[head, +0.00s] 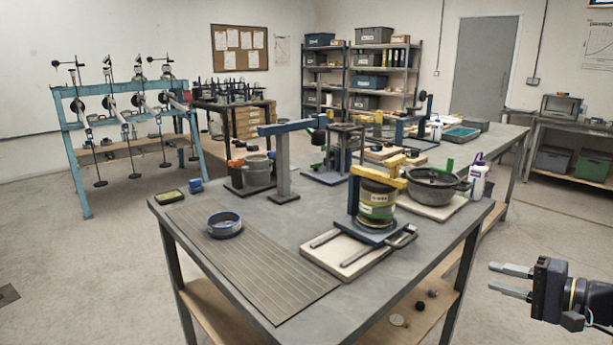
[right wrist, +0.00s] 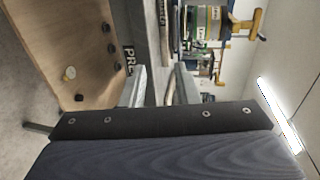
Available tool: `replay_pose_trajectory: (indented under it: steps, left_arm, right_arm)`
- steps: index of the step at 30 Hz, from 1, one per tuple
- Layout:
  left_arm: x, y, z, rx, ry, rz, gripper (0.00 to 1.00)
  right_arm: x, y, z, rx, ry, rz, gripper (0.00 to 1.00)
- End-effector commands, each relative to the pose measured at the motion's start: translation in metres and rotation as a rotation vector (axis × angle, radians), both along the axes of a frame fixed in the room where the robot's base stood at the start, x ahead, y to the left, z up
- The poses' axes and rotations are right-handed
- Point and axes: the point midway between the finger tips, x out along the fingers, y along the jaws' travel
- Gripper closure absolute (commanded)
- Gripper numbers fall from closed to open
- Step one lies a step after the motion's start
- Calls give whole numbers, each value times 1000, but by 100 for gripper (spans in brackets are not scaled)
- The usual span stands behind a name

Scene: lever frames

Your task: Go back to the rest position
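My right gripper (head: 511,280) is at the lower right in the head view, out beyond the table's right side and apart from it. Its two fingers stand apart with a gap between them, and nothing is held. The same gripper (right wrist: 160,88) shows in the right wrist view, with its fingers spread and the gap empty. My left gripper is not in either view. The workbench (head: 255,262) stands ahead, with a green-and-yellow can (head: 377,206) under a yellow-and-blue lever frame near its front right.
A black pot (head: 435,183) and a white bottle (head: 478,181) stand at the right. Small round pieces (head: 398,319) lie on the lower shelf. The floor right of the table is clear.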

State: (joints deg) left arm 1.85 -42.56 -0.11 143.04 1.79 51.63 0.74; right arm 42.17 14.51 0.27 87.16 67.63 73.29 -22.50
Motion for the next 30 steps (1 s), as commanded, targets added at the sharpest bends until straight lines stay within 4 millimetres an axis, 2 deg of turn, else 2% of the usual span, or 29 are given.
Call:
replay_pose_trajectory:
  steps: [1, 11, 17, 23, 27, 30]
  left_arm:
    - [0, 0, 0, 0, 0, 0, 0]
    - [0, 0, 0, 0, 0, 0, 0]
    - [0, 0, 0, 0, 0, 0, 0]
    - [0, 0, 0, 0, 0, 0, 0]
    - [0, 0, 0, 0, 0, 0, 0]
    - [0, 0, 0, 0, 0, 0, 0]
  right_arm:
    - [0, 0, 0, 0, 0, 0, 72]
    - [-22, 45, 3, -80, 65, 72, 72]
    - [-51, 87, 2, -172, 124, 140, 72]
    - [-107, 141, -9, -345, 191, 232, 72]
    - [-161, 175, -29, -523, 221, 297, 72]
    - [-196, 189, -47, -649, 221, 329, 72]
